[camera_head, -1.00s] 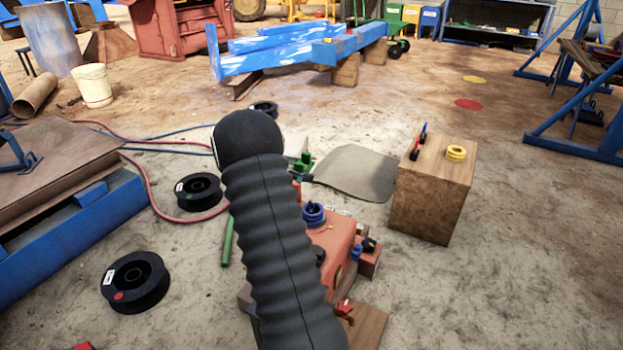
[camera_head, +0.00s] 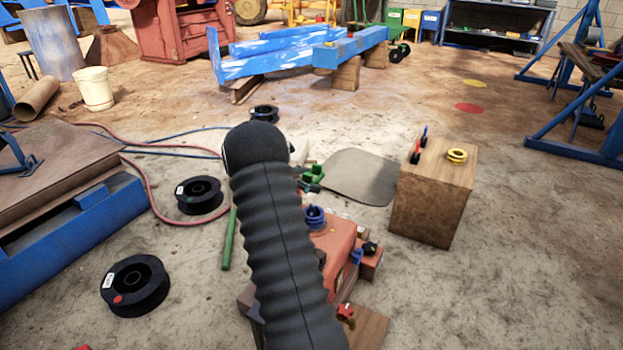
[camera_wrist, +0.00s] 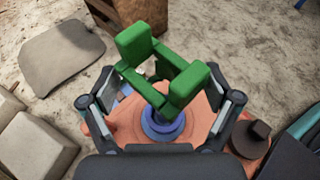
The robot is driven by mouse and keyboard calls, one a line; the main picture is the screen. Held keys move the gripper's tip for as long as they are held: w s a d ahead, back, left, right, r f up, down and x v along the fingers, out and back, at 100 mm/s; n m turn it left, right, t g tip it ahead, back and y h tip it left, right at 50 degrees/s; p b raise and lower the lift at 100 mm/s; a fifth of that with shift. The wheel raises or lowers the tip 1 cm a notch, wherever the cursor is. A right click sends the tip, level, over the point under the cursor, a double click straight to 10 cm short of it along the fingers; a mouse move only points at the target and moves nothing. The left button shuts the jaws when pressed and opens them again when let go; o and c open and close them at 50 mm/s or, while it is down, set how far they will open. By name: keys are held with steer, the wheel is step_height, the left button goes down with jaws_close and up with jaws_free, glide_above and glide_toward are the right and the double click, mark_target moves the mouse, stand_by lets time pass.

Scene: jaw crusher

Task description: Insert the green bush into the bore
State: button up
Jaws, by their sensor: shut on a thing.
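The green bush (camera_wrist: 188,88) shows in the wrist view as blocky green parts joined by bars. My gripper (camera_wrist: 166,76) is shut on it, with a finger on each side. In the head view the green piece (camera_head: 314,173) is small, just right of my arm, which hides part of the area. Below it is an orange-red housing (camera_head: 337,239) with a blue ring (camera_head: 315,216) on top. In the wrist view the green bush is in front of the blue ring (camera_wrist: 163,124) and partly covers it. I cannot tell the gap between them, or make out the bore.
A wooden block (camera_head: 430,208) with a yellow ring (camera_head: 457,156) stands to the right. A grey mat (camera_head: 360,176) lies behind the housing. Black spools (camera_head: 136,286) and a green rod (camera_head: 229,240) lie left. Open floor extends right of the block.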

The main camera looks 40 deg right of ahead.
mark_target(309, 212)
step_height(309, 212, down, 6)
steer(key=b, duration=0.3)
steer(key=shift+b, duration=0.4)
steer(key=shift+r, duration=0.1)
steer(key=shift+p, duration=0.35)
steer(key=shift+f+b, duration=1.55)
steer(key=shift+f, duration=2.1)
stand_by(0.4)
steer(key=o, duration=1.1)
steer(key=shift+a, duration=0.1)
steer(key=v, duration=1.2)
steer(key=shift+f, duration=0.1)
